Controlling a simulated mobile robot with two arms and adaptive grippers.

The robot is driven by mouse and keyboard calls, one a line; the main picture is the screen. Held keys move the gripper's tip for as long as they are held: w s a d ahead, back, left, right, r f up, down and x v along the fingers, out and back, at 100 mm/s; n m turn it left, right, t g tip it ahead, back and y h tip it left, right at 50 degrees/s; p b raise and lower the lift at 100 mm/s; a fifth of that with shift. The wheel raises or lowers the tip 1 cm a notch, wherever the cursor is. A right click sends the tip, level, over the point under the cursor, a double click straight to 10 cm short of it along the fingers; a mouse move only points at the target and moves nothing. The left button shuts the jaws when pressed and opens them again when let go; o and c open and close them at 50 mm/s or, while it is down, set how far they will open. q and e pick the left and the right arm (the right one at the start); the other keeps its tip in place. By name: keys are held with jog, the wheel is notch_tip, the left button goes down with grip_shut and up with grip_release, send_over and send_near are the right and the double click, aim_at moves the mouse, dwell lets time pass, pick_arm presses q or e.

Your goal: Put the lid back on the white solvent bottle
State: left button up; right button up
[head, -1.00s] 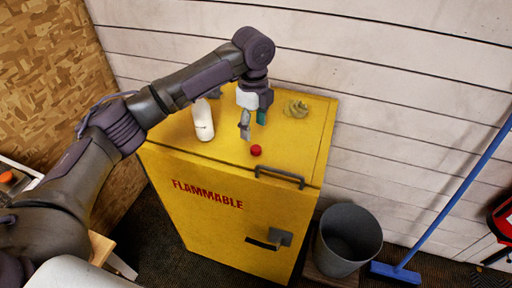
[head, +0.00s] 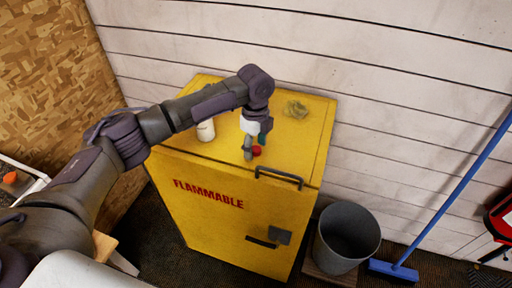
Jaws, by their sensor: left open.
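The white solvent bottle (head: 206,131) stands upright on top of the yellow cabinet, left of my gripper; my arm hides its upper part. The red lid (head: 257,151) lies on the cabinet top near the front edge. My left gripper (head: 254,152) points down at the lid, open, with its fingertips around or just beside it; one finger partly hides the lid. I cannot tell whether the fingers touch it. My right gripper is not in view.
The yellow flammables cabinet (head: 300,142) has a dark handle (head: 279,177) at its front top edge. A crumpled yellowish cloth (head: 296,109) lies behind the gripper. A grey bin (head: 347,238) and a blue broom (head: 447,200) stand to the right.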

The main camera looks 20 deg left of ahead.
aim_at(256, 148)
pick_arm(q)
jog(key=shift+f, duration=0.1)
jog(key=c, duration=0.8)
jog(key=shift+r+b, duration=0.3)
jog(key=shift+r, duration=0.4)
notch_tip(256, 148, up, 3)
jog(key=shift+f+b, duration=0.15)
jog(key=shift+b, duration=0.25)
jog(key=shift+s+d+r+b, duration=0.4)
jog(key=shift+d+r, duration=0.75)
jog(key=shift+d, duration=0.75)
jog(key=shift+s+d+r+b, duration=0.35)
jog(key=shift+d+r, duration=0.85)
jog(key=shift+d, duration=0.75)
jog(key=shift+s+d+r+b, duration=0.25)
jog(key=shift+s+d+r, duration=0.2)
jog(key=shift+d+r, duration=1.1)
jog(key=shift+d+f, duration=0.35)
jog(key=shift+f, duration=0.1)
